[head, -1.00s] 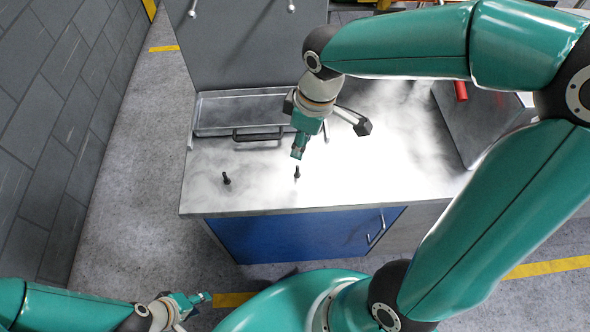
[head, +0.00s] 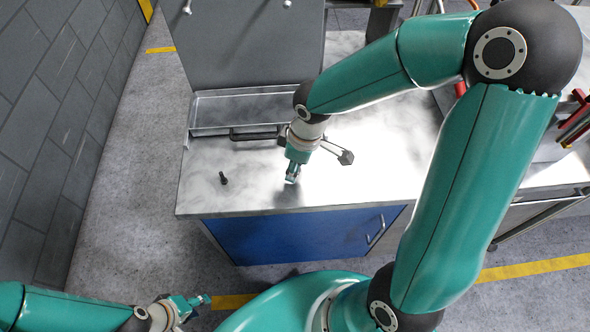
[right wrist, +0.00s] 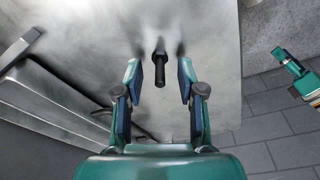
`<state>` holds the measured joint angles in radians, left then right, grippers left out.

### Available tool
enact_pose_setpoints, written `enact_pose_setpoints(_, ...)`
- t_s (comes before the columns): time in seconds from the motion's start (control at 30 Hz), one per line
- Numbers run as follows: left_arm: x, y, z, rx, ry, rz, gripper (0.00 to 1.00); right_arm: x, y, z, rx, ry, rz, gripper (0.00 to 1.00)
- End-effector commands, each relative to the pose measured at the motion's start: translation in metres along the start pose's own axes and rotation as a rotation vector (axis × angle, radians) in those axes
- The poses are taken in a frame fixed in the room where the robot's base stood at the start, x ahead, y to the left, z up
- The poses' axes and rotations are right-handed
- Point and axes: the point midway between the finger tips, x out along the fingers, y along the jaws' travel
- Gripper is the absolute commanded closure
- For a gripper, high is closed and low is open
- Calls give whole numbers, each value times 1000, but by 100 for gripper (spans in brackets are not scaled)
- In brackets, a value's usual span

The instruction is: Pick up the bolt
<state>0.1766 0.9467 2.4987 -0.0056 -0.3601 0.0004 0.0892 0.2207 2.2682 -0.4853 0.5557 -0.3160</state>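A dark bolt (right wrist: 160,66) shows in the right wrist view, standing out from the bench top between the two fingers of my right gripper (right wrist: 160,78). The fingers are spread, with a gap on each side of the bolt. In the head view my right gripper (head: 292,178) is low over the bench top and hides this bolt. A second dark bolt (head: 223,178) stands on the bench top to its left, apart from it. My left gripper (head: 203,300) is at the lower left of the head view, away from the bench; its finger opening is too small to tell.
The metal bench top (head: 255,198) is clear around the second bolt. A shallow metal tray (head: 240,110) and a black handle (head: 253,134) lie behind. The blue cabinet front (head: 280,236) is below the front edge. A red item (head: 576,118) is at the far right.

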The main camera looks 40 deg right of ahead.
Motion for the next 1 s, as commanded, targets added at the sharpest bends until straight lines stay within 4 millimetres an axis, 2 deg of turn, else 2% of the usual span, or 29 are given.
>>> enact_pose_setpoints(0.1, 0, 0, 0, 0, 0, 0, 60, 0, 0, 0, 0, 0, 0, 61)
enact_pose_setpoints(0.13, 0, 0, 0, 0, 0, 0, 60, 0, 0, 0, 0, 0, 0, 65)
enact_pose_setpoints(0.3, 0, 0, 0, 0, 0, 0, 60, -1, 0, 0, 0, 0, 0, 93)
enact_pose_setpoints(0.37, 0, 0, 0, 0, 0, 0, 60, -1, 0, 0, -1, 0, 0, 100)
enact_pose_setpoints(0.77, -1, 0, 0, 0, 0, 0, 60, -3, 0, 0, -1, 0, 1, 100)
enact_pose_setpoints(1.0, -4, 2, 0, 0, 0, 0, 60, -20, 1, -3, 1, 2, 3, 100)
